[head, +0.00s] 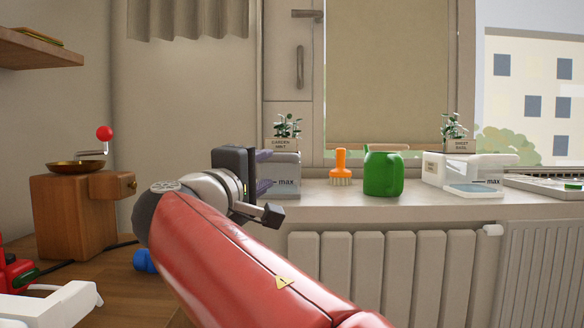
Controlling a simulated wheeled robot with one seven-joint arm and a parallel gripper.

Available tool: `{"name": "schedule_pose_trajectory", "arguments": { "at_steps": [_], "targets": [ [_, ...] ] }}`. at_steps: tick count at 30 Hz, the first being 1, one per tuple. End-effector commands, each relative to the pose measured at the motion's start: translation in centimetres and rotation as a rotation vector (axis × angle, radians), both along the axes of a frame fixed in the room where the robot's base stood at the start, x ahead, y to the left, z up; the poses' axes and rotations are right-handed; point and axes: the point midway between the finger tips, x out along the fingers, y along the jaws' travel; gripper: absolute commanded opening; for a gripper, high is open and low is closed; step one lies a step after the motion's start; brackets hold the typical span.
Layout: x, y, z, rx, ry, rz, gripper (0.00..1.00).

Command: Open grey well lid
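A grey planter box (286,183) with a "max" mark stands on the window sill, left of centre. It holds a leafy plant (287,125) with a "garden mint" sign. Its top (288,158) shows a pale edge; I cannot make out a separate lid there, and its left part is hidden behind my gripper. My gripper (265,172) is in front of the planter's left side, its dark fingers pointing right and apart, with nothing seen between them. I cannot tell if they touch the planter. A white planter (434,168) with a "sweet basil" sign and "max" mark stands further right.
An orange brush (340,168) and a green watering can (383,172) stand between the planters. A radiator (385,270) is below the sill (350,201). A wooden grinder (75,210) with a red-knobbed crank stands on the left counter. A tray (550,186) lies at far right.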

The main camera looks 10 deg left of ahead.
Motion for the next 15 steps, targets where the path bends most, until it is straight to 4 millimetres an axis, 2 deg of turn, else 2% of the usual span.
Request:
{"name": "schedule_pose_trajectory", "arguments": {
  "at_steps": [4,15],
  "targets": [
    [0.5,0.6,0.7,-0.01,-0.023,0.003,0.4],
    [6.0,-0.4,1.6,-0.009,-0.02,0.003,0.4]
  ]
}}
